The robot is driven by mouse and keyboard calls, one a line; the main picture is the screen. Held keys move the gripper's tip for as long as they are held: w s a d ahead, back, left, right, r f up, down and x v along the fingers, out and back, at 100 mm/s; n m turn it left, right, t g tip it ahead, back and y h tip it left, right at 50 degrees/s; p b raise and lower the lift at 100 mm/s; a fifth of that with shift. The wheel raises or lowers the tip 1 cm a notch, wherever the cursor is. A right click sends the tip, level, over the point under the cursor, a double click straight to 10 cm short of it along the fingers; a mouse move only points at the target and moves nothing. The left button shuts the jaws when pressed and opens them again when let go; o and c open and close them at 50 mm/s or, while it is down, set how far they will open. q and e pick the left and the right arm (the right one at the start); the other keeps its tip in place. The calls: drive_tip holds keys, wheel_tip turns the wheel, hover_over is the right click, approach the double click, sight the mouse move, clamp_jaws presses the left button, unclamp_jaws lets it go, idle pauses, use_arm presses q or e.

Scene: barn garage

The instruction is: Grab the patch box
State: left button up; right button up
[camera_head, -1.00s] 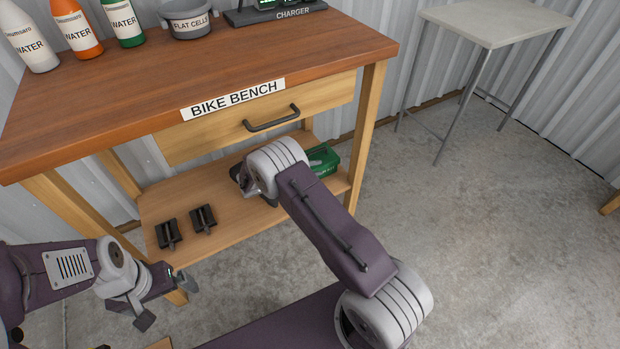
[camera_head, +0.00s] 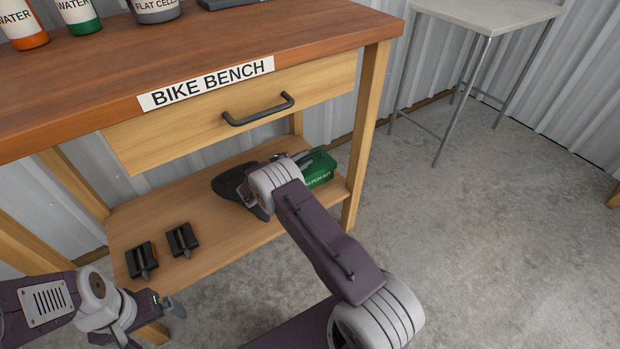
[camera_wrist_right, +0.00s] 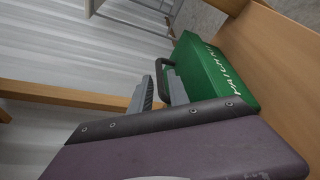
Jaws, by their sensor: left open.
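The patch box is a green box (camera_head: 319,172) with white "PATCH KIT" lettering and a dark handle. It sits on the lower shelf at its right end, partly behind my right arm. In the right wrist view the box (camera_wrist_right: 212,72) is just beyond my right gripper (camera_wrist_right: 160,91). Its two grey fingers are apart, close to the handle (camera_wrist_right: 164,66); I cannot tell whether they touch it. My left gripper (camera_head: 152,318) is open and empty, low at the left, away from the box.
The lower shelf (camera_head: 215,232) holds two black pedal-like blocks (camera_head: 160,249). A dark shape (camera_head: 232,184) lies beside my right wrist. The bench drawer (camera_head: 215,120) overhangs the shelf, and a bench leg (camera_head: 364,140) stands right of the box.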

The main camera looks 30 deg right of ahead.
drive_tip(key=shift+w+d+f, duration=0.3)
drive_tip(key=shift+d+f, duration=0.05)
drive_tip(key=shift+d, duration=0.25)
drive_tip(key=shift+w+d+r, duration=0.1)
drive_tip(key=shift+d+r, duration=0.05)
drive_tip(key=shift+r, duration=0.05)
clamp_jaws()
idle(0.8)
